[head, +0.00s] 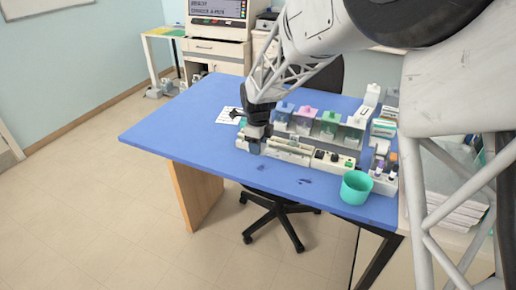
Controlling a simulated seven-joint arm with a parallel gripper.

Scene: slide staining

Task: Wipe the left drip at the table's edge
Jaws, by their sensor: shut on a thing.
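Two small dark drips lie on the blue table (165,128) along its front edge. The left drip (261,167) is a small faint spot, and the right drip (304,181) is a wider dark mark. My gripper (254,147) points down over the table, behind and slightly left of the left drip. It is shut on a small grey-blue piece (254,149), too small to identify for sure. I cannot tell whether this piece touches the table or the white rack beside it.
White racks (290,152) stand just right of my gripper, with colored-lid staining jars (328,125) behind. A teal cup (355,188) stands near the front edge at right, beside a bottle holder (384,180). The table's left part is clear.

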